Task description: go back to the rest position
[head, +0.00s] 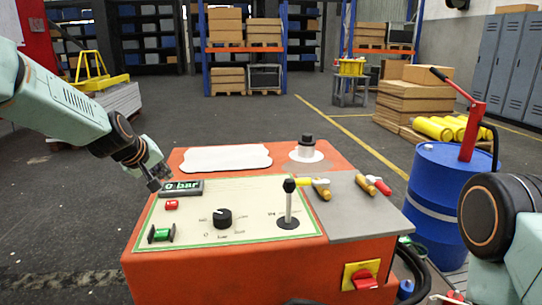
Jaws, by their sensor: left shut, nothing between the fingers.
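My left gripper (153,184) shows at the left end of the orange control console (220,268), close to the "0 bar" display (181,188). It is shut and holds nothing. I cannot tell whether it touches the display's edge. My right arm shows at the right edge of the picture, beside the blue drum, but its gripper is out of view.
The console bears a black knob (222,218), an upright lever (288,205), a green-ended switch (161,233) and a grey side plate (352,215) with brass-coloured parts. A blue drum (436,190) with a red pump handle stands right. Open floor lies behind the console.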

